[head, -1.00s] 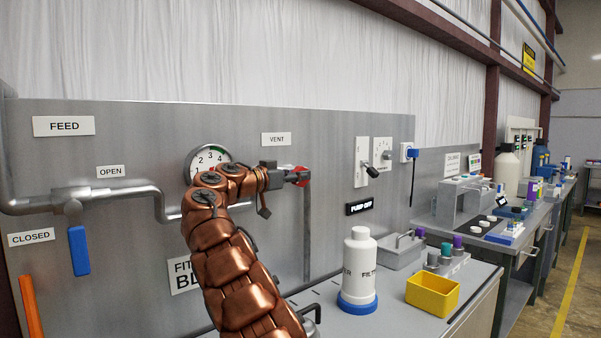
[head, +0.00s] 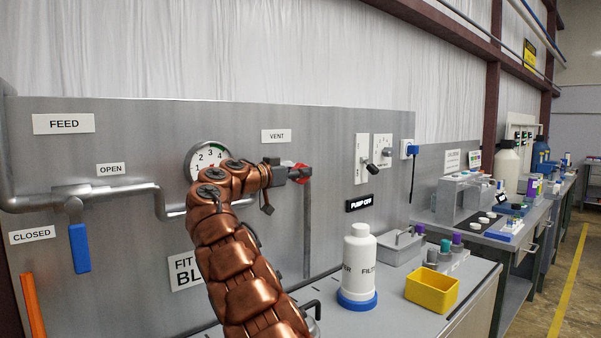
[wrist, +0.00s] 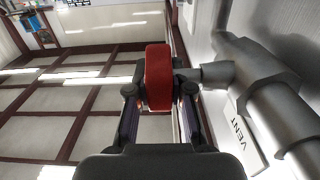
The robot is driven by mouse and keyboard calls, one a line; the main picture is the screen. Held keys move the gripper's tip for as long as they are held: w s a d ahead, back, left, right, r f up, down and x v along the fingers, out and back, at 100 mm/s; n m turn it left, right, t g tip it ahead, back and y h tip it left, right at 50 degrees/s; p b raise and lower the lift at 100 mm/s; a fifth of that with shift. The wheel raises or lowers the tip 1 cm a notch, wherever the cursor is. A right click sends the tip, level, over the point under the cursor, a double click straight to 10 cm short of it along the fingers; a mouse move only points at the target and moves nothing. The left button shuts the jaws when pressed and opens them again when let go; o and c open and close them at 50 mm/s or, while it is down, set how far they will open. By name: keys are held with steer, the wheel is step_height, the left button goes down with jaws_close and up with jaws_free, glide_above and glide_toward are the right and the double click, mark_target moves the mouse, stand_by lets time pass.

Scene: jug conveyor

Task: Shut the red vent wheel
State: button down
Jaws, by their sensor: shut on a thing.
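The red vent wheel (wrist: 158,78) sits edge-on between my two fingers in the wrist view, on a short stem out of the grey vent pipe (wrist: 265,80). My gripper (wrist: 159,92) is shut on the wheel, one finger on each side of it. In the head view my gripper (head: 292,174) is at the red wheel (head: 301,169), just below the VENT label (head: 276,136). My gripper hides much of the wheel there. I cannot tell how far the wheel is turned.
A round gauge (head: 208,160) is left of the wheel, partly behind my arm. A blue-handled feed lever (head: 80,248) hangs down at the left. A white filter jug (head: 359,265) and a yellow bin (head: 432,288) stand on the bench below right.

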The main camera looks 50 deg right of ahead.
steer(key=shift+r+y+p, duration=0.15)
steer(key=shift+y+p, duration=0.15)
steer(key=shift+p, duration=0.2)
steer(key=y+p, duration=0.2)
steer(key=p, duration=0.2)
steer(key=shift+r, duration=0.2)
steer(key=y+p, duration=0.3)
steer(key=p, duration=0.3)
steer(key=shift+d+t, duration=0.1)
steer(key=shift+t, duration=0.2)
steer(key=y+p, duration=0.2)
steer(key=p, duration=0.1)
steer(key=shift+f, duration=0.3)
steer(key=shift+p, duration=0.35)
steer(key=c, duration=1.3)
jaws_free()
steer(key=shift+f, duration=0.1)
steer(key=shift+f+b, duration=0.15)
steer(key=shift+b, duration=0.15)
